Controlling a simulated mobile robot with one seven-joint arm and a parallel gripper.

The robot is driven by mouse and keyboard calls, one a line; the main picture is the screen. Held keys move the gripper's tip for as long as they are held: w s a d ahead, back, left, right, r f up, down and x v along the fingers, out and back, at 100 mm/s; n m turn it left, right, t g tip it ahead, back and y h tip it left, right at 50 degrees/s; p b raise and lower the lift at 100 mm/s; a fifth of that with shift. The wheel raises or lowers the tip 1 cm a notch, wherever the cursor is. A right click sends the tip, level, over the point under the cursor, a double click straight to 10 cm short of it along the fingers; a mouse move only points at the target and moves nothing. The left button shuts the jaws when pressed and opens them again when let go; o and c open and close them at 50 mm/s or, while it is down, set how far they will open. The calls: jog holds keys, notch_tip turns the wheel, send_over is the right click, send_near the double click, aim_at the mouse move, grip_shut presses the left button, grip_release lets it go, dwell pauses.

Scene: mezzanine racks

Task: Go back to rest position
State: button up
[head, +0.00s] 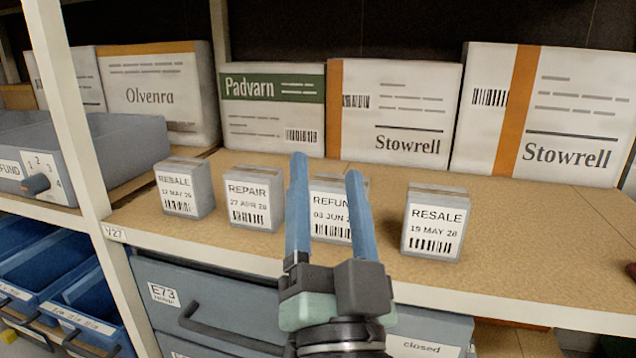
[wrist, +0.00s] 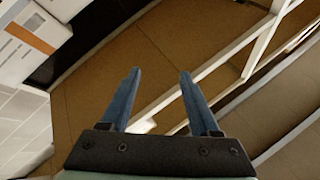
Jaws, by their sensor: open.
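My gripper (head: 327,166) is open with nothing between its blue fingers. In the head view it is in front of the shelf, and its fingers cover part of the box labelled REFUND (head: 331,228). On the shelf (head: 545,235) stand small grey boxes: RESALE 12 MAY (head: 183,202) and REPAIR (head: 247,207) to the left, and RESALE 19 MAY (head: 433,236) to the right. I cannot tell how far my fingers are from the REFUND box.
Larger cartons line the back: Olvenra (head: 150,97), Padvarn (head: 268,112) and two marked Stowrell (head: 408,145). A white rack post (head: 80,130) rises at left. A grey unit with a dial (head: 95,150) and blue bins (head: 60,285) are beyond it. A grey drawer (head: 190,300) lies below the shelf.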

jog(key=s+a+r+n+t, duration=0.1)
jog(key=s+r+n+t, duration=0.4)
jog(key=r, duration=1.2)
jog(key=s+r+g+h+p, duration=0.1)
jog(key=s+r+g+p, duration=0.1)
jog(key=r+p, duration=3.6)
jog(key=shift+s+p, duration=0.4)
jog(key=shift+s, duration=0.2)
jog(key=shift+c, duration=1)
